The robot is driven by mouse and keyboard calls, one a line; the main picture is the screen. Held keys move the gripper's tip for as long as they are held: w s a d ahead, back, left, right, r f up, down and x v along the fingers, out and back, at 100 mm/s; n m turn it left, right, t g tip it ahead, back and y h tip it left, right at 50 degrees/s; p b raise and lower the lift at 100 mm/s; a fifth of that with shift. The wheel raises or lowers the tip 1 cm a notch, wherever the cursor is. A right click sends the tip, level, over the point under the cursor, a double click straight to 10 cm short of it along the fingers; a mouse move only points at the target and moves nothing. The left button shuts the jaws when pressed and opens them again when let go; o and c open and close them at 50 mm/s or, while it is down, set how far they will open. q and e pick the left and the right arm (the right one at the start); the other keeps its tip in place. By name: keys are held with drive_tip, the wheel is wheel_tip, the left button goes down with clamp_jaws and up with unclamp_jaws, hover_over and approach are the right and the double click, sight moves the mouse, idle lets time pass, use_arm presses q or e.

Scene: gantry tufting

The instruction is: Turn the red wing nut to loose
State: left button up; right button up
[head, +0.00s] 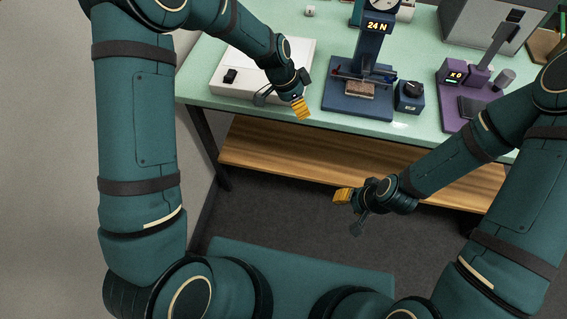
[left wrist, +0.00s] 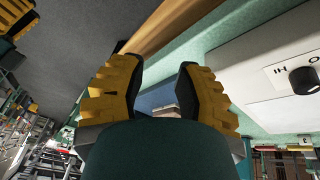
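I cannot make out a red wing nut for certain in either view. A dark blue test stand (head: 371,45) with a "24 N" display stands on the table, with a small clamp fixture and a brownish block (head: 360,88) on its base. Any reddish detail at the fixture is too small to tell. My left gripper (head: 300,108) hangs near the table's front edge, left of the stand. The left wrist view shows its yellow fingers (left wrist: 158,78) apart with nothing between them. My right gripper (head: 343,195) is in front of the table, low; its finger gap is not clear.
A white panel box (head: 262,66) with a black knob (left wrist: 303,80) lies left of the stand. A small blue box with a dark knob (head: 410,95) is right of it. A purple device (head: 450,100) stands further right. A wooden shelf (head: 290,155) runs below the green tabletop (head: 200,95).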

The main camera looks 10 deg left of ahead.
use_arm(q)
drive_tip(key=s+a+f+n+b, duration=0.1)
drive_tip(key=s+f+n, duration=0.6)
drive_tip(key=s+f, duration=0.3)
drive_tip(key=shift+s+a+f+t+b, duration=0.3)
drive_tip(key=shift+s+f, duration=0.1)
drive_tip(key=shift+f, duration=0.4)
